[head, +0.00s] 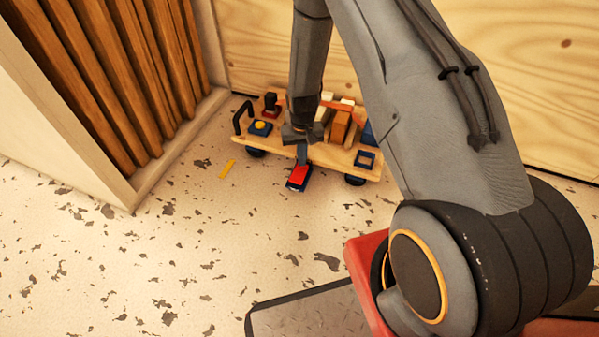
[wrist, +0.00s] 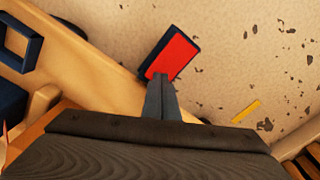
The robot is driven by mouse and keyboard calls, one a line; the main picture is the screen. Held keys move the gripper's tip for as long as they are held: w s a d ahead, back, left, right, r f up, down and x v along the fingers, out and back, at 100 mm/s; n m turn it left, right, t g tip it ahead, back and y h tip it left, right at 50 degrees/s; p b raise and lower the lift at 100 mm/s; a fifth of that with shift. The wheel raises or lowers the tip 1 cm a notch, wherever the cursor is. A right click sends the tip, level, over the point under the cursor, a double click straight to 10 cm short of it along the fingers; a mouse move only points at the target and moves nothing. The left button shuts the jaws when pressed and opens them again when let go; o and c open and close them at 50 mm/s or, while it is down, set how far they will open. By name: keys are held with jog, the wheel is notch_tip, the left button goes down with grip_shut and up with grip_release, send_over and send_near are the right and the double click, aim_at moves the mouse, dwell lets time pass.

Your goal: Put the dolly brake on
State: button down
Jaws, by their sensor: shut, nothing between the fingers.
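The wooden dolly (head: 345,160) stands on the floor against the plywood wall, with dark wheels and a black handle at its left. A red pedal with a dark blue edge (head: 298,177) sticks out low from its front edge. The pedal shows in the wrist view (wrist: 176,55) as a red plate beside the dolly's wooden edge (wrist: 108,62). My gripper (head: 302,155) is shut and empty, pointing down at the dolly's front edge. In the wrist view its fingertips (wrist: 160,78) overlap the near end of the red plate; I cannot tell whether they touch it.
The dolly carries blocks, a blue box with a yellow knob (head: 261,127) and a blue square frame (head: 365,159). A yellow strip (head: 227,169) lies on the floor to the left. A slatted wooden panel (head: 120,80) stands at the left. The speckled floor in front is clear.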

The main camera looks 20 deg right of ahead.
jog(key=shift+f+b, duration=0.3)
jog(key=shift+f, duration=0.45)
dwell(0.6)
notch_tip(320, 180, up, 7)
jog(key=p, duration=0.5)
dwell(0.4)
jog(key=shift+r, duration=0.1)
dwell(0.3)
